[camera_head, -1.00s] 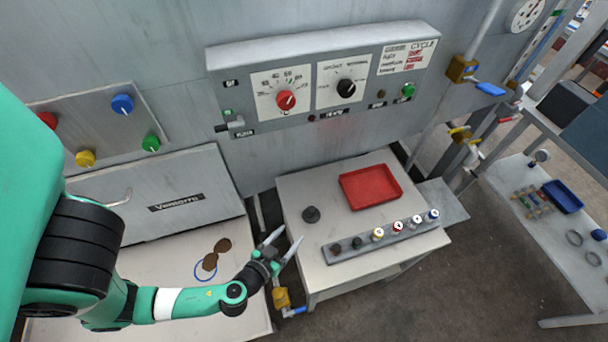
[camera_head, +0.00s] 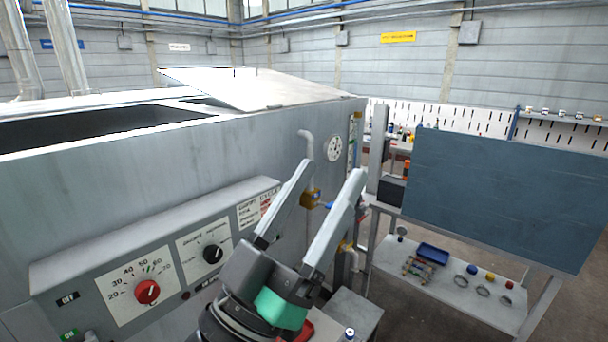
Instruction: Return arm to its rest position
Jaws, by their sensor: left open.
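My left gripper (camera_head: 325,215) is large in the lower middle of the head view, raised and pointing up. Its two grey fingers are apart, with nothing between them. It stands in front of the grey machine's front wall and right of the control panel (camera_head: 165,255). The panel carries a red knob (camera_head: 147,292) and a black knob (camera_head: 213,254). My right gripper is out of view.
A red tray (camera_head: 302,331) and a small table (camera_head: 355,305) are partly hidden behind my gripper. Valves and pipes are on the wall behind.

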